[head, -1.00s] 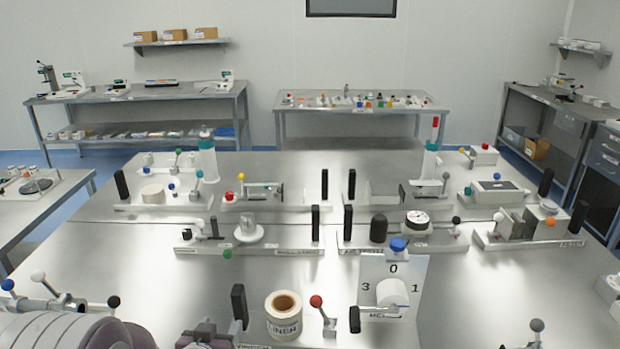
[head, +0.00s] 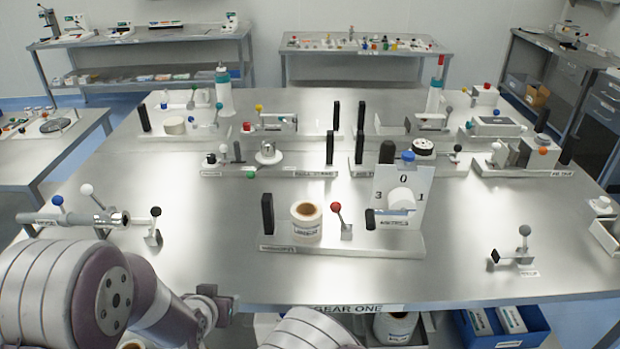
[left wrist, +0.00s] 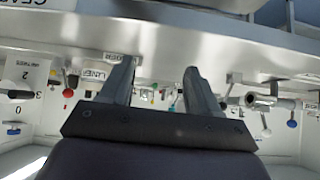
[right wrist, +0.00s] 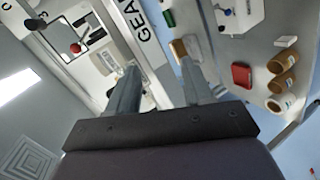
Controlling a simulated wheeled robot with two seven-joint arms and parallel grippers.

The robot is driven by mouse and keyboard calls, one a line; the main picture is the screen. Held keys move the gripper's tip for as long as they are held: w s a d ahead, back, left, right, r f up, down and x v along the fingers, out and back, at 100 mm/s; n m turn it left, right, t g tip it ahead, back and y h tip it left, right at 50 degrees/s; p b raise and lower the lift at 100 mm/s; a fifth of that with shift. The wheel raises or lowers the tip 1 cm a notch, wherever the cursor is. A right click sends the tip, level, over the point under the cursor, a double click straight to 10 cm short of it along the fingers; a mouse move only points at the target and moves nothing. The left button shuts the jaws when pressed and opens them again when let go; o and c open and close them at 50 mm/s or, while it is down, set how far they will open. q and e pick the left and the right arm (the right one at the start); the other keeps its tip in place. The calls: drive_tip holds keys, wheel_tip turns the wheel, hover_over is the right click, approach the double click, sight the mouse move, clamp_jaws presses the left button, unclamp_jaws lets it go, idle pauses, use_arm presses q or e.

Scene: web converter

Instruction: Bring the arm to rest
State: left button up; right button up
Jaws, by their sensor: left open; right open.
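My left arm (head: 62,292) is at the lower left of the head view, in front of the bench's near edge. My left gripper (left wrist: 157,80) is open in the left wrist view, with nothing between its fingers. The bench edge and several bench fixtures lie beyond its fingertips. My right gripper (right wrist: 158,82) is open and empty in the right wrist view. A long label reading GEAR (right wrist: 140,22) and part of a bench show beyond its fingers. The right gripper cannot be made out in the head view.
The steel bench (head: 400,275) carries a white label roll (head: 306,222), a numbered dial plate (head: 403,190) and a metal shaft fixture (head: 75,218) near the left arm. A blue bin (head: 500,325) sits below the front edge. Amber jars (right wrist: 283,83) show in the right wrist view.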

drive_tip(key=s+a+f+m+g+y, duration=0.2)
drive_tip(key=s+m+g, duration=0.1)
drive_tip(key=g, duration=0.2)
drive_tip(key=s+d+r+m+g, duration=0.4)
drive_tip(key=s+d+m+g, duration=0.1)
drive_tip(key=d+m+g, duration=0.1)
use_arm(q)
drive_tip(key=s+r+g, duration=0.3)
drive_tip(key=s+g, duration=0.4)
drive_tip(key=s, duration=0.7)
drive_tip(key=shift+s+d+r+g, duration=0.15)
drive_tip(key=shift+s+d+g, duration=0.05)
drive_tip(key=shift+d+g, duration=0.15)
use_arm(e)
drive_tip(key=d+r+m, duration=0.2)
drive_tip(key=d+r, duration=0.3)
drive_tip(key=d, duration=0.3)
drive_tip(key=s+d+r+m, duration=0.1)
drive_tip(key=d+r+m, duration=0.2)
drive_tip(key=d+r, duration=0.2)
drive_tip(key=d, duration=0.2)
drive_tip(key=shift+s+d+r+g+h, duration=0.15)
drive_tip(key=shift+s+d+g+h, duration=0.1)
drive_tip(key=shift+d+g+h, duration=0.1)
use_arm(q)
drive_tip(key=shift+w+a, duration=0.1)
use_arm(e)
drive_tip(key=shift+w+a, duration=0.1)
